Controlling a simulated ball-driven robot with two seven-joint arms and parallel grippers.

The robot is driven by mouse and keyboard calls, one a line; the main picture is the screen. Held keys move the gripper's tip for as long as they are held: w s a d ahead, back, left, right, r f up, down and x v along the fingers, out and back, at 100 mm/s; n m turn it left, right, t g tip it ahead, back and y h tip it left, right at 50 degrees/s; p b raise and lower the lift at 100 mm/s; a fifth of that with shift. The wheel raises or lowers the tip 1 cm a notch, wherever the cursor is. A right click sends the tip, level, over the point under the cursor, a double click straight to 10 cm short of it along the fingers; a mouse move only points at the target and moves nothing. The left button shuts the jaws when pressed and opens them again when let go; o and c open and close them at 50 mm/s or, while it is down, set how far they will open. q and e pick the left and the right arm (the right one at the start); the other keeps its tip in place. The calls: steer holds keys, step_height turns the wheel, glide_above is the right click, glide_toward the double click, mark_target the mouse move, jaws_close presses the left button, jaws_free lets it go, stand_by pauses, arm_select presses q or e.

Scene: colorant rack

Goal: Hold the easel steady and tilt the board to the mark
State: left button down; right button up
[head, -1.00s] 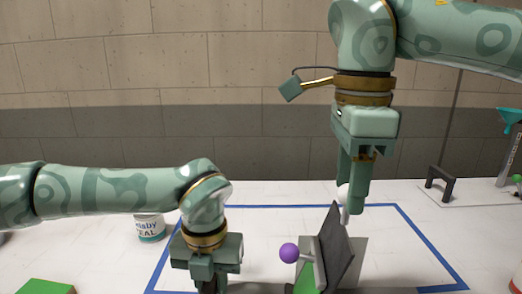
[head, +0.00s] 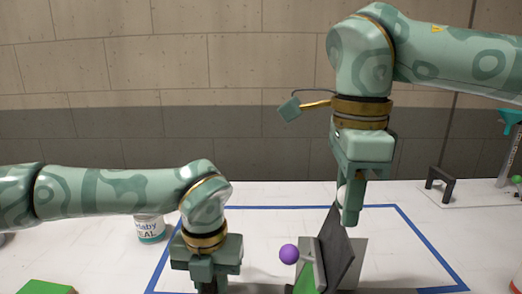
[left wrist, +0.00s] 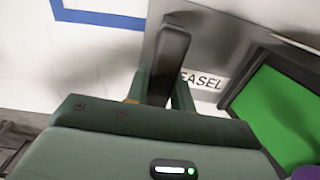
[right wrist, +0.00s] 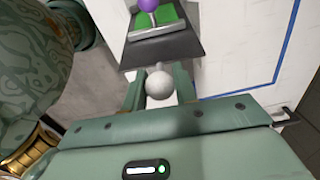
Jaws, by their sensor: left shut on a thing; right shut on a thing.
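The easel stands on a grey base plate (head: 357,258). Its dark tilted board (head: 336,250) has a green panel (head: 307,280) and a purple ball (head: 289,254) on the left side. My left gripper (head: 207,284) is shut on a dark upright handle (left wrist: 168,55) beside the EASEL label (left wrist: 202,80). The green panel (left wrist: 280,112) lies to its right in the left wrist view. My right gripper (head: 350,218) is shut on a white ball knob (right wrist: 159,85) at the board's upper edge. The tilt mark cannot be made out.
A blue line (head: 425,247) frames the work area on the white table. A white and teal can (head: 151,230) stands behind my left arm. A dark handle (head: 440,182) and a teal funnel (head: 509,117) are at the right.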

steer(key=shift+d, duration=0.2)
steer(key=shift+d+f, duration=0.25)
steer(key=shift+d, duration=0.6)
arm_select(q)
steer(key=shift+a, duration=0.1)
arm_select(e)
steer(key=shift+d, duration=0.15)
steer(key=shift+s+d+f, duration=0.1)
steer(key=shift+d+f, duration=0.15)
steer(key=shift+d, duration=0.55)
steer(key=shift+d+f, duration=0.1)
steer(key=shift+s+d+f, duration=0.1)
steer(key=shift+d+f, duration=0.25)
steer(key=shift+d, duration=0.6)
